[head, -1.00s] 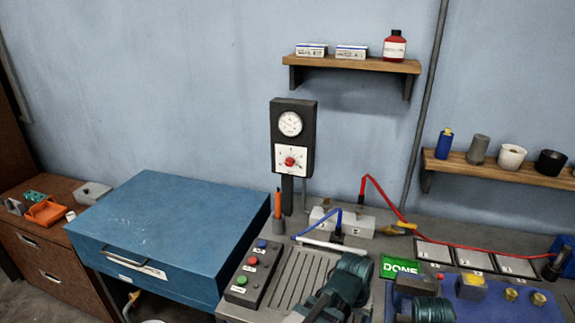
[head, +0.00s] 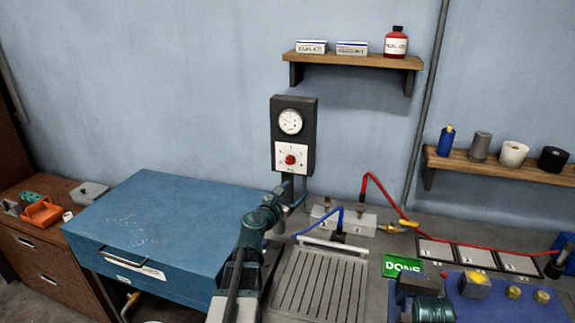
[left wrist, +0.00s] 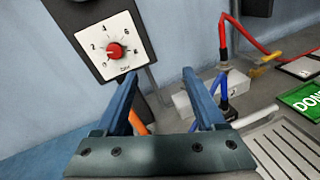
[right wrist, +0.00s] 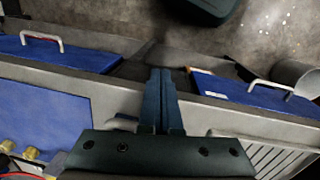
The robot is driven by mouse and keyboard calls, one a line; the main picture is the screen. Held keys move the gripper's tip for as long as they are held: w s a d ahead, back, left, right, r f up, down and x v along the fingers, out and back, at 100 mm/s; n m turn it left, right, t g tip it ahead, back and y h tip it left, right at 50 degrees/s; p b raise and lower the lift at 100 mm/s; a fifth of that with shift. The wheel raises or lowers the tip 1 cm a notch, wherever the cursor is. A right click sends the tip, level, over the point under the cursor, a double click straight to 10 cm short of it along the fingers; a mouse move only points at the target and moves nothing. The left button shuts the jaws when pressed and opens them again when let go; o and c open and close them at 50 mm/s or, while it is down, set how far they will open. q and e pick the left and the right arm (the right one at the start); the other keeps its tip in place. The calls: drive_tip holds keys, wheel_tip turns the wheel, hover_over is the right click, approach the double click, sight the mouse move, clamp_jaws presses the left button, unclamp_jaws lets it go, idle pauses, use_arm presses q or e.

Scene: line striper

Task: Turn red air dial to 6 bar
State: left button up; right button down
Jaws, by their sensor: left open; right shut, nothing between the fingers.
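The red air dial (head: 290,160) sits on a white numbered plate on a black wall panel (head: 309,155), below a round white gauge (head: 290,121). In the left wrist view the red knob (left wrist: 115,51) is left of and beyond my fingertips, with numbers around it; its pointer is too small to read. My left gripper (left wrist: 160,75) is open and empty, apart from the knob; in the head view it is below the panel. My right gripper (right wrist: 160,72) is shut and empty in the right wrist view.
A blue cabinet (head: 160,225) stands left of my left arm. Grey blocks (head: 343,220) with blue and red cables are right of the panel post. A slatted tray (head: 318,285) and a green DONE sign (head: 402,265) are on the bench. A wooden shelf (head: 360,61) is above right.

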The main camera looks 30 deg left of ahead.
sight(289, 162)
use_arm(q)
drive_tip(key=s+a+r+n+y, duration=0.1)
drive_tip(key=a+r+n+y, duration=0.15)
drive_tip(key=a+n, duration=0.4)
drive_tip(key=shift+m+y, duration=0.35)
drive_tip(key=x, duration=1.3)
drive_tip(key=shift+w+f, duration=0.2)
drive_tip(key=shift+w, duration=0.1)
clamp_jaws()
